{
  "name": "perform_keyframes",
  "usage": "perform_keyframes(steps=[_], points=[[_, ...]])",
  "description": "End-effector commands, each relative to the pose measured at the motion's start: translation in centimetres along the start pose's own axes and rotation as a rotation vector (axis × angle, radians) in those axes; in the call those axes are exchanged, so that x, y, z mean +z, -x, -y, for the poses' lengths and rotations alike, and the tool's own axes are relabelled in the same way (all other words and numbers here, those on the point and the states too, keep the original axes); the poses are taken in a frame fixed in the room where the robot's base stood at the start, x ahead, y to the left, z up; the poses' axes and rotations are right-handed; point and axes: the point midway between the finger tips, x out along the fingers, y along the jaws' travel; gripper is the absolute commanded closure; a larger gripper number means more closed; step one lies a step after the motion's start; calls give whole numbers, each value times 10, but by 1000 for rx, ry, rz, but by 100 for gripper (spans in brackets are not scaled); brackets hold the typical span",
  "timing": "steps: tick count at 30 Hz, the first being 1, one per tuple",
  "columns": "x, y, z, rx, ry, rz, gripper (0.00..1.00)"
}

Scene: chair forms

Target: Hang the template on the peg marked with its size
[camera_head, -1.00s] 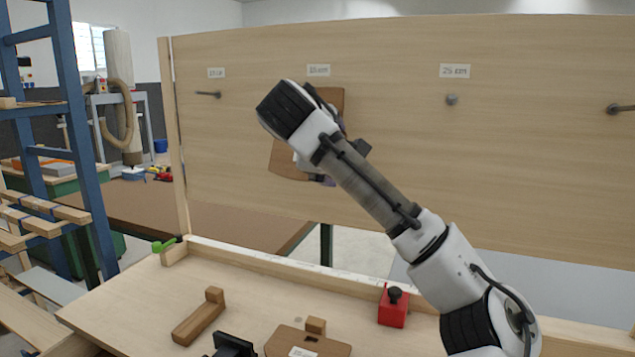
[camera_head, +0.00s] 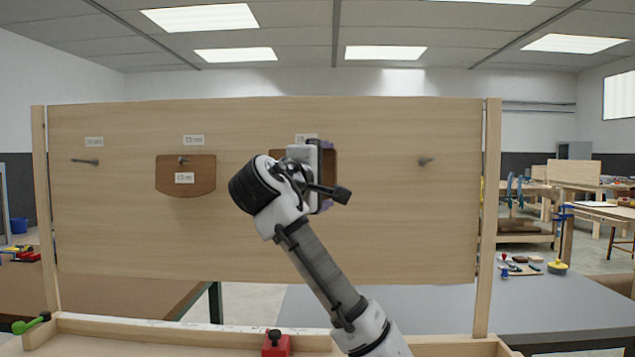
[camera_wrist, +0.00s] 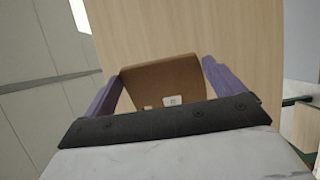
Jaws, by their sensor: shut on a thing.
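My gripper (camera_head: 318,178) is in front of the board at the third peg position. It is shut on a brown template (camera_wrist: 165,85), which shows between the purple fingers in the wrist view with a small slot and a white label. In the head view the held template (camera_head: 331,170) is mostly hidden by the gripper. Its peg is hidden, so I cannot tell whether they touch. A second brown template (camera_head: 186,188), with a curved lower edge and white label, hangs on the second peg (camera_head: 183,160). The labels are too small to read surely.
The upright wooden board (camera_head: 240,250) has a bare left peg (camera_head: 85,161) and a bare right peg (camera_head: 425,161). Size labels sit above the three left positions. A red block with a black knob (camera_head: 276,343) stands on the bench below.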

Motion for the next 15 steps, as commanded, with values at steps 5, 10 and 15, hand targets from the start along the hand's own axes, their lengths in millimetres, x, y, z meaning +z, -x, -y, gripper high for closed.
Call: perform_keyframes(steps=[5, 10, 15], points=[[-3, -6, 0, -1, -1, 0, 31], [-6, -14, 1, -1, 0, 0, 31], [-10, -21, 1, -1, 0, 0, 31]])
